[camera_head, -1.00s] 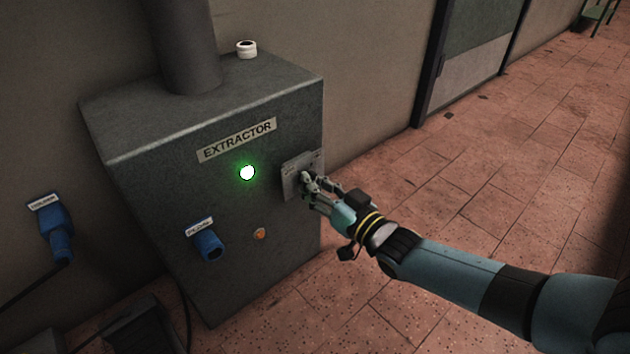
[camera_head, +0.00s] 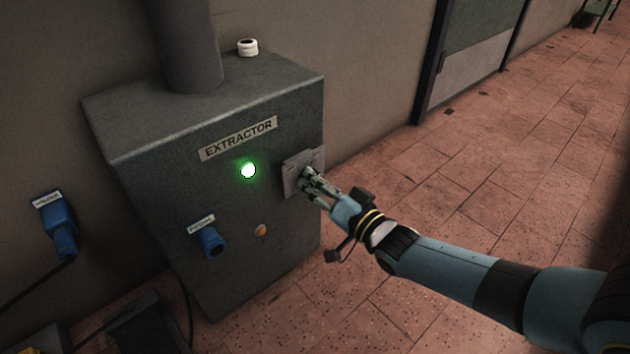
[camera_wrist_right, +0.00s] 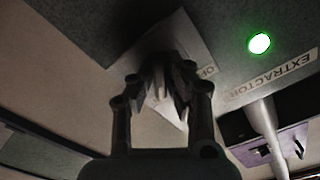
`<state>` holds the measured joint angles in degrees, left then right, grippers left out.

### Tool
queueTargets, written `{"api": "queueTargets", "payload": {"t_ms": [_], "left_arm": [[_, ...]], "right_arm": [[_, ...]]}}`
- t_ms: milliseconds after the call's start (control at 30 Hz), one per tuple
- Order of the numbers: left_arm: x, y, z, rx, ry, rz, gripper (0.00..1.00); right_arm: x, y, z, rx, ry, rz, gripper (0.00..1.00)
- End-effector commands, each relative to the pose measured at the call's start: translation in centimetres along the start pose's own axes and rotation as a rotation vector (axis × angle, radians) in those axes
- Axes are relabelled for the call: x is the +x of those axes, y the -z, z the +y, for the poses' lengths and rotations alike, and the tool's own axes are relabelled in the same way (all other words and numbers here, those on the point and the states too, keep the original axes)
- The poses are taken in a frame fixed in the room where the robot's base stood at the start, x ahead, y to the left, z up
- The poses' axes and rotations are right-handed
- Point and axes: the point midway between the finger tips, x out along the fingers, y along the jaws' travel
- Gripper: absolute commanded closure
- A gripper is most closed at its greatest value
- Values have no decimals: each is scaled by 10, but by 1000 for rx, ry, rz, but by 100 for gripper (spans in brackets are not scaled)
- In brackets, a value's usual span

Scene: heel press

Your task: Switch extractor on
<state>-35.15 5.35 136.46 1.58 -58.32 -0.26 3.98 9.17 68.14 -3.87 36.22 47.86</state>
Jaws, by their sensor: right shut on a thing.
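The extractor (camera_head: 150,165) is a dark grey cabinet against the wall, with an "EXTRACTOR" label and a lit green lamp (camera_head: 248,170) on its front. The lamp also glows in the right wrist view (camera_wrist_right: 259,43). A grey switch plate (camera_head: 290,180) sits at the right edge of the front. My right gripper (camera_head: 308,183) is at this plate, shut on the switch knob, which the fingers mostly hide. In the right wrist view the fingers (camera_wrist_right: 160,85) are close together in front of the plate (camera_wrist_right: 195,45). My left gripper is not in view.
A blue plug (camera_head: 211,242) and a small orange button (camera_head: 261,230) are on the cabinet front. Another blue connector (camera_head: 56,225) is on the wall at left. A white roll (camera_head: 247,47) stands on top beside the duct (camera_head: 187,45). The tiled floor (camera_head: 480,215) at right is clear.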

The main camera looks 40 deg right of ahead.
Motion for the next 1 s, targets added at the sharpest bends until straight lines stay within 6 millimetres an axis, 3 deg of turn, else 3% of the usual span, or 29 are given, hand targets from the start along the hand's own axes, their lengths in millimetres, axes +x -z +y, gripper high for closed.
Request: {"api": "queueTargets", "payload": {"t_ms": [233, 267, 400, 733, 867, 1000], "left_arm": [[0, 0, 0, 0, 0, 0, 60], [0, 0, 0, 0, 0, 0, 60], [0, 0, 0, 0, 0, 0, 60], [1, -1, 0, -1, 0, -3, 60], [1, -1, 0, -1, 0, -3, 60], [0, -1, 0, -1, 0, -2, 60]], "right_arm": [[-2, -2, 1, 3, -4, -4, 100], [-2, -2, 1, 3, -4, -4, 83], [-1, -2, 1, 2, -3, -3, 65], [-5, -1, 1, 1, -2, -2, 64], [-24, -2, 1, 2, -3, -4, 64], [-55, -2, 1, 1, -4, -5, 64]]}}
